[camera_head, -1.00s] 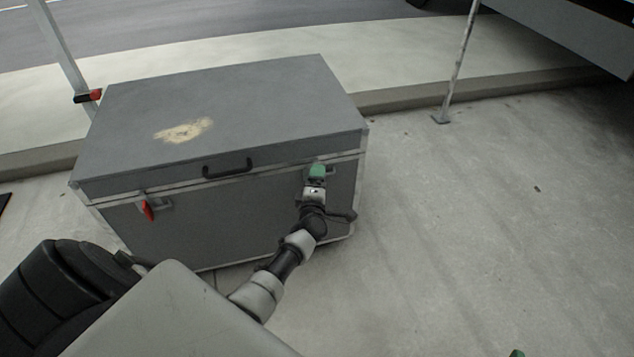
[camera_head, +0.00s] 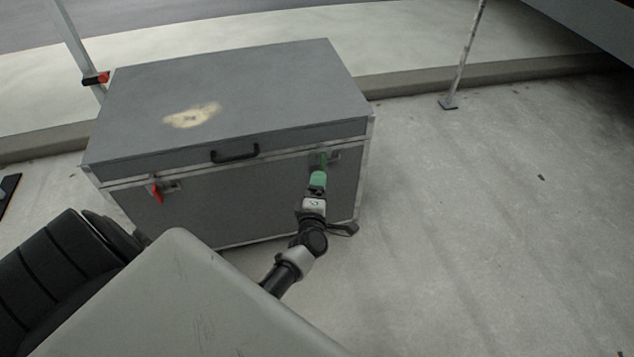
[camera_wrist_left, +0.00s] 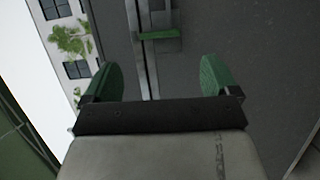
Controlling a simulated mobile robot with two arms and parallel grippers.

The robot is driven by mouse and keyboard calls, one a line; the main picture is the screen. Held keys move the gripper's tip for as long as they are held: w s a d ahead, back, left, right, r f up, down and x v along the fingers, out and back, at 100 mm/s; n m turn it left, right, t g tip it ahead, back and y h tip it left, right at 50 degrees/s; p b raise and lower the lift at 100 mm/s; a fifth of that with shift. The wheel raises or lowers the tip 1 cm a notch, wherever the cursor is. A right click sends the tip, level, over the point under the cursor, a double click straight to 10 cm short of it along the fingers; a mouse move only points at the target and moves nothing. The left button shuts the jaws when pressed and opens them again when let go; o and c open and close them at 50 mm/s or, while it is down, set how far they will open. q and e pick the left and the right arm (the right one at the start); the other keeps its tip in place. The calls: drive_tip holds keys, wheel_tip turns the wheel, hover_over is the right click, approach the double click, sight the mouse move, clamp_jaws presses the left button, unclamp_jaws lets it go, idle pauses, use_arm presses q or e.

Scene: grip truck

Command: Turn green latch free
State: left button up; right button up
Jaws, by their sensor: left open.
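The grey case (camera_head: 230,105) stands on the pavement with its lid closed. The green latch (camera_head: 324,160) is on its front, near the right end of the lid seam. In the left wrist view the latch's green lever (camera_wrist_left: 160,36) shows at the top, beside the metal trim. My left gripper (camera_head: 318,180) is just below and in front of the latch. In the left wrist view its two green fingertips (camera_wrist_left: 160,78) are spread wide with nothing between them, and the latch lies beyond the gap. My right gripper is not in view.
A red latch (camera_head: 157,190) is on the case's front left, and a black handle (camera_head: 235,153) is on the lid's front. A metal post (camera_head: 462,60) stands right of the case on the pavement. Open pavement lies to the right.

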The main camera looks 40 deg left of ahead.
use_arm(q)
drive_tip(key=shift+v, duration=1.3)
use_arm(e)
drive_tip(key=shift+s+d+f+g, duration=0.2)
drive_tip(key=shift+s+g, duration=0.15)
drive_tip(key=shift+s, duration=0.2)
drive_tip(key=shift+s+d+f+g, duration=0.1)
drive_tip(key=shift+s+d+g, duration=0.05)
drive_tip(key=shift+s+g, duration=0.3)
